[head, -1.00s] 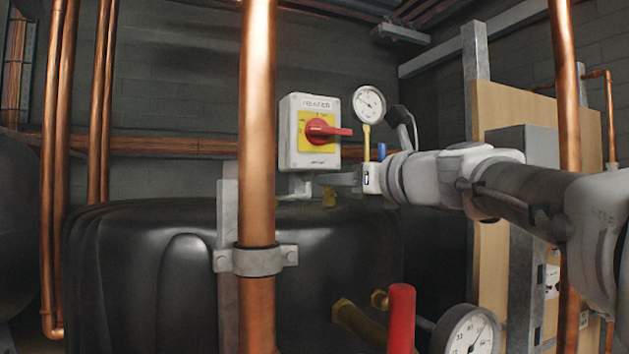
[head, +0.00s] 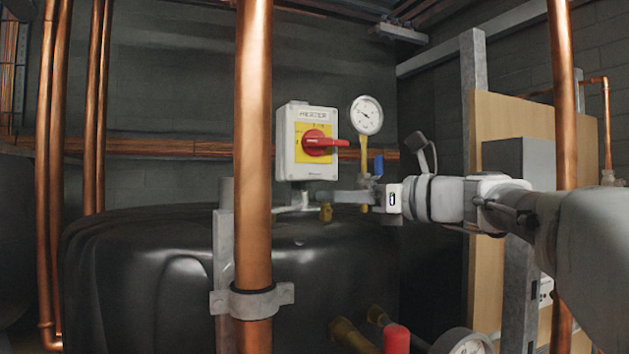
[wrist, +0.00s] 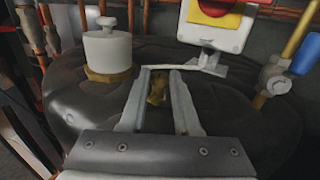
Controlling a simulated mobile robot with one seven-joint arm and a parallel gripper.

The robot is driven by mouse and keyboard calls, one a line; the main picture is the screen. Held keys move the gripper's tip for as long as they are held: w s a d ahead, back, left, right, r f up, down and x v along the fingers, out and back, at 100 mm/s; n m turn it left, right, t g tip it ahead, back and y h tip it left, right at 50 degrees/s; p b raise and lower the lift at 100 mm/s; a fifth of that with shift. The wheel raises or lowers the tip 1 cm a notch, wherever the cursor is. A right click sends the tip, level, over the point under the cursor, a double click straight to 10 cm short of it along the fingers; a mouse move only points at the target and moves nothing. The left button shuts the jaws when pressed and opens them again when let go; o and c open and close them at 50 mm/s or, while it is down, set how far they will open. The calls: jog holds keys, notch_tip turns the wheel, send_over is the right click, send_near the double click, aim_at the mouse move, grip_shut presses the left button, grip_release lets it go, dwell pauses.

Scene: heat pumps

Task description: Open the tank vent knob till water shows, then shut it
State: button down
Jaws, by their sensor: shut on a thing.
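A small brass vent knob (head: 326,212) stands on top of the black tank (head: 150,270), below the heater switch box. In the wrist view the brass knob (wrist: 157,90) lies between my two grey fingers. My gripper (head: 338,196) reaches in from the right in the head view, with its fingers at the knob. In the wrist view my gripper (wrist: 160,76) is shut on the knob, with one finger on each side. No water is visible around it. The underside of the knob is hard to make out.
The heater box (head: 306,142) with a red handle, a dial gauge (head: 366,116) and a blue lever (head: 379,165) are close by. A white-capped fitting (wrist: 107,47) stands left of my fingers. A copper pipe (head: 254,150) crosses in front of the tank.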

jog(key=n+g+p, duration=0.1)
jog(key=g+y+p, duration=0.1)
jog(key=p, duration=0.1)
jog(key=r+n+g+y+p, duration=0.1)
jog(key=shift+w+d+n+g+p, duration=0.2)
jog(key=shift+w+n+g+p, duration=0.1)
jog(key=shift+w+p, duration=0.05)
jog(key=n+g+p, duration=0.1)
jog(key=g+p, duration=0.1)
jog(key=p, duration=0.1)
jog(key=n+g+y+p, duration=0.1)
jog(key=shift+w+f+n+g, duration=0.1)
jog(key=shift+w+n+g, duration=0.2)
jog(key=shift+g, duration=0.1)
jog(key=n+g+p, duration=0.2)
jog(key=g, duration=0.1)
jog(key=shift+w+d+f+g, duration=0.1)
jog(key=shift+w+f+g, duration=0.05)
jog(key=shift+f+g, duration=0.15)
jog(key=shift+w+f+n+g+p, duration=0.15)
jog(key=shift+n+g+p, duration=0.25)
jog(key=shift+n+g, duration=1.15)
jog(key=shift+w+g, duration=0.1)
jog(key=shift+g, duration=0.65)
jog(key=c, duration=0.6)
grip_release()
jog(key=shift+m+t, duration=0.25)
jog(key=shift+t, duration=0.25)
